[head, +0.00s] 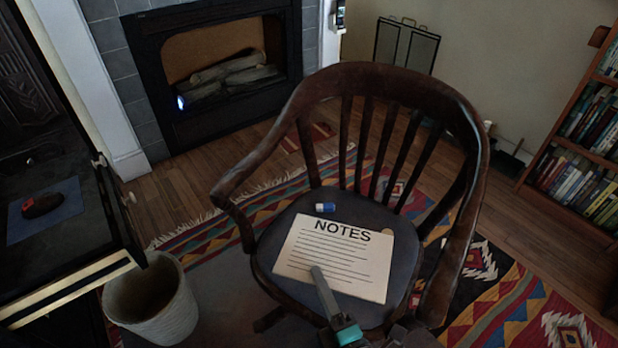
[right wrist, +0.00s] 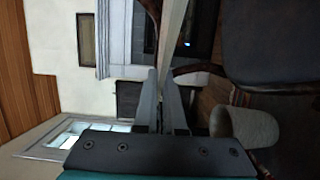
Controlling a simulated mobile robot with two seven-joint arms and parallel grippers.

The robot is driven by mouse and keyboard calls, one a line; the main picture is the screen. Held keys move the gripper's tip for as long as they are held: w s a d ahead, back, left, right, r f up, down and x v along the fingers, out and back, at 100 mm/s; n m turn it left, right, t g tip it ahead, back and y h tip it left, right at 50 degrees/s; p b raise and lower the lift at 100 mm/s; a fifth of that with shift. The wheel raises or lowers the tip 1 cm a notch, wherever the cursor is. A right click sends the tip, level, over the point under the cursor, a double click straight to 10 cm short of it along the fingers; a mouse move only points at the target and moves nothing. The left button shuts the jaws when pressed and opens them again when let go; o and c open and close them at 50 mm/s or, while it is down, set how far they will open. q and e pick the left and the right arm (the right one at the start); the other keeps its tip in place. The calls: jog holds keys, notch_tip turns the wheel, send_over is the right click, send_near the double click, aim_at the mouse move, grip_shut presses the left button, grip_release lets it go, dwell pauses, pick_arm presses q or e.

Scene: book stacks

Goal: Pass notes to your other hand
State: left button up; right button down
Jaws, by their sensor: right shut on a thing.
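The notes are a cream sheet (head: 335,250) with the heading "NOTES" and ruled lines, seen in the head view in front of the chair seat. My right gripper (head: 318,272) comes up from the bottom edge, with one finger over the sheet's lower part; the other finger is hidden behind it. In the right wrist view the right gripper (right wrist: 161,85) is shut on the notes, which show nearly edge-on as a thin pale strip (right wrist: 172,35) beyond the fingertips. My left gripper is in neither view.
A wooden armchair (head: 468,115) stands around and behind the sheet, with a blue-and-white eraser (head: 325,208) on its seat. A wastebasket (head: 165,325) stands at lower left beside a dark desk (head: 60,240). A bookshelf (head: 562,150) is at right and a fireplace (head: 140,75) behind.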

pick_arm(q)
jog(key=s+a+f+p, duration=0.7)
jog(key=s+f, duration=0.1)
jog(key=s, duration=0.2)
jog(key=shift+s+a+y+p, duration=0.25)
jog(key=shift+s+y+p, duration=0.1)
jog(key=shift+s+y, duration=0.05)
pick_arm(e)
jog(key=d+r+m+h, duration=0.1)
jog(key=d+r, duration=0.3)
jog(key=r, duration=0.4)
jog(key=d+r+m+h, duration=0.1)
jog(key=d+r+h, duration=0.2)
jog(key=r, duration=0.5)
jog(key=d+r+m+t+h, duration=0.1)
jog(key=d+r+m+h, duration=0.1)
jog(key=d+r, duration=0.3)
notch_tip(320, 180, up, 4)
jog(key=shift+s+d+r, duration=0.1)
jog(key=shift+s+d, duration=0.2)
jog(key=shift+s, duration=0.1)
jog(key=shift+w+a+r, duration=0.1)
